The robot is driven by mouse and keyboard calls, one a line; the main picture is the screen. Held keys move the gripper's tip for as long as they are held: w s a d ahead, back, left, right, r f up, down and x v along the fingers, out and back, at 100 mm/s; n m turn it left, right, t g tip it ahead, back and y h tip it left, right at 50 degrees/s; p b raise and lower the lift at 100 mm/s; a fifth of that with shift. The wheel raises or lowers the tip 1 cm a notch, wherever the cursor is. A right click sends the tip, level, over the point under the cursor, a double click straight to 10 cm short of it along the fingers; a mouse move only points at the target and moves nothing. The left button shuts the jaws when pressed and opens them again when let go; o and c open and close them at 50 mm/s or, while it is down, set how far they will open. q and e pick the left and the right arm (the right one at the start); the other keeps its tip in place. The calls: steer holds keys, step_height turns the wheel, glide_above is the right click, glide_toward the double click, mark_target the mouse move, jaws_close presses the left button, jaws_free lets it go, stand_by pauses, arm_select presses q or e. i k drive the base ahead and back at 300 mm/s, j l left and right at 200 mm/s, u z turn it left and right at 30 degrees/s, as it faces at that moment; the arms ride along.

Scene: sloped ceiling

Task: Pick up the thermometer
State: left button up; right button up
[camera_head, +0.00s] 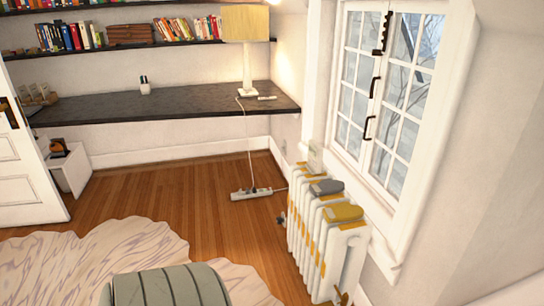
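I cannot make out a thermometer for certain. A small upright whitish object (315,154) stands at the far end of the white radiator (333,262), below the window; it is too small to identify. A small flat light object (267,98) lies on the dark desk shelf (180,103) beside the lamp base, also too small to identify. Neither of my grippers is in view.
A grey item (326,187) and a mustard item (343,213) lie on the radiator. A power strip (250,194) is on the wooden floor (220,214). A grey-green padded seat (170,287) and a patterned rug (75,265) fill the front. A white door (28,165) stands left.

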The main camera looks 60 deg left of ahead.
mark_target(314, 165)
steer(key=u, duration=1.65)
steer(key=i+j, duration=0.7)
steer(key=i, duration=0.15)
